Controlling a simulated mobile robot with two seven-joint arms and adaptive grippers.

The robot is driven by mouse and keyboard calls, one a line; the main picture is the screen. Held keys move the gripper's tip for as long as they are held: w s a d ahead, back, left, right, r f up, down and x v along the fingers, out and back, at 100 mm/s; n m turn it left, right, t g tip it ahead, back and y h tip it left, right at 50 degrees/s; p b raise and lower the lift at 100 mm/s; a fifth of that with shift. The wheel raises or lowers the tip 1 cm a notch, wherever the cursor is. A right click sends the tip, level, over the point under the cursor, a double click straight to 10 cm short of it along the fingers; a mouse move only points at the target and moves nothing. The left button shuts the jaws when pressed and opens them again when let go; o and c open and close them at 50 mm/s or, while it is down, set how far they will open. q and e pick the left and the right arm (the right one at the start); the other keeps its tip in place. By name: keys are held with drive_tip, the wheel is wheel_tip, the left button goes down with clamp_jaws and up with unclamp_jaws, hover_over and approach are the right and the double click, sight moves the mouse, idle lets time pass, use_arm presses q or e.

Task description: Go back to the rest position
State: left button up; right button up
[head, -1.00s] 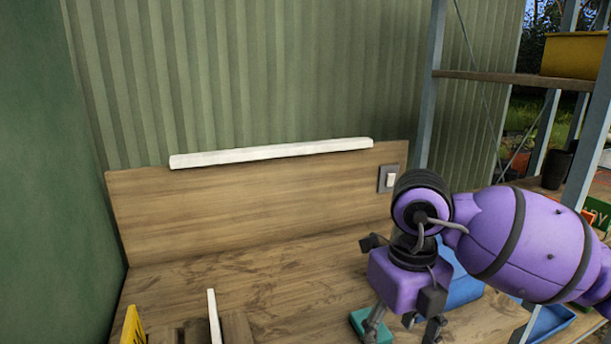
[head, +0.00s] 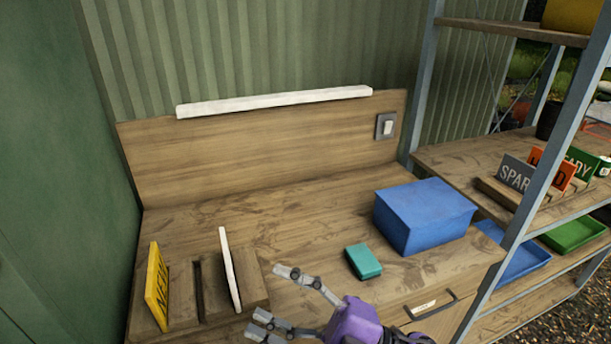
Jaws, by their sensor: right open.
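My right gripper (head: 276,302) is low in the head view, at the front of the wooden workbench (head: 300,215). Its fingers point left and stand apart, with nothing between them. It is just right of a wooden slotted holder (head: 212,309), and I cannot tell whether it touches it. A teal block (head: 363,261) lies on the bench beyond the gripper, clear of it. My left gripper is not in the view.
The holder has a yellow sign (head: 156,286) and a white panel (head: 230,268) upright in it. A blue box (head: 424,216) stands at the bench's right. A metal-post shelf (head: 545,185) with signs and trays rises at right. The bench's back middle is clear.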

drive_tip(key=d+f+m+t+h+p, duration=0.2)
drive_tip(key=d+f+m+t+h, duration=0.8)
drive_tip(key=d+f+m+h, duration=0.75)
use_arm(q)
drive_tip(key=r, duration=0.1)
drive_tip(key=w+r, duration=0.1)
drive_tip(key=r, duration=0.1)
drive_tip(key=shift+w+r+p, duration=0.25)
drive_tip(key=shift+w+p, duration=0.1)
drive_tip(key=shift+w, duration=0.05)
use_arm(e)
drive_tip(key=s+d+f+m+g+h, duration=0.1)
drive_tip(key=s+d+f+m+g, duration=0.2)
drive_tip(key=s+f, duration=0.5)
drive_tip(key=s+d+f+m+g+h, duration=0.2)
drive_tip(key=s+d+f+m+g, duration=0.1)
drive_tip(key=s+f, duration=0.6)
drive_tip(key=shift+s+d+m+g, duration=0.2)
drive_tip(key=shift+s+m+g, duration=0.35)
drive_tip(key=shift+m, duration=0.4)
